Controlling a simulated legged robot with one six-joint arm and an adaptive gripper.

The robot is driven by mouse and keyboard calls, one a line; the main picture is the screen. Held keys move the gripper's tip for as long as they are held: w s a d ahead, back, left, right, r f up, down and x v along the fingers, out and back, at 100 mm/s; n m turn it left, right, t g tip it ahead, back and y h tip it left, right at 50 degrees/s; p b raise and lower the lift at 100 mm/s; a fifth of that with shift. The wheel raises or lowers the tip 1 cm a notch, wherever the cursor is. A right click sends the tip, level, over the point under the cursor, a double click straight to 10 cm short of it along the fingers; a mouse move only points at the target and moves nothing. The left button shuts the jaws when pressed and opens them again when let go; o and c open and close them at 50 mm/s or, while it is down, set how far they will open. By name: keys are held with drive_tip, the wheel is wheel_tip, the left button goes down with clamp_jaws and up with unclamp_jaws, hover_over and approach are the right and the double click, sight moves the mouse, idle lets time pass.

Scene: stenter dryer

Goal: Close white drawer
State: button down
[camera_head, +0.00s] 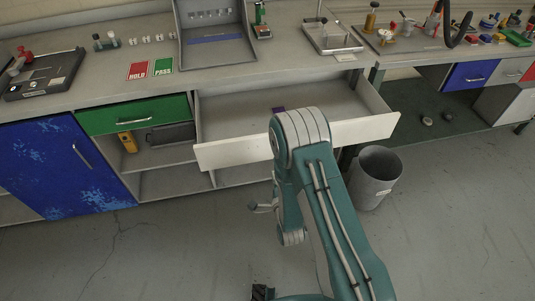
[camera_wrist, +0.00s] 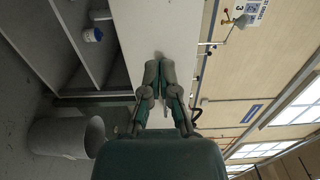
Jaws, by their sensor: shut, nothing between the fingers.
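The white drawer (camera_head: 235,151) is pulled out from under the counter in the head view. Its pale front panel slants from lower left to upper right, and my arm covers part of it. Its tray is visible from above, with a small purple item (camera_head: 278,109) inside. In the wrist view, which is turned sideways, the white front panel (camera_wrist: 152,30) fills the upper middle. My gripper (camera_wrist: 160,65) is shut and empty, its fingertips overlapping the panel in the picture. I cannot tell whether they touch it. In the head view I cannot make out the fingertips clearly.
A grey bin (camera_head: 374,178) stands on the floor right of the drawer. An open shelf below holds a yellow item (camera_head: 127,142). The front floor is clear.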

sight(265, 149)
drive_tip(key=x, duration=1)
drive_tip(key=shift+a+f, duration=0.1)
drive_tip(key=shift+a, duration=0.05)
drive_tip(key=shift+w+a, duration=0.1)
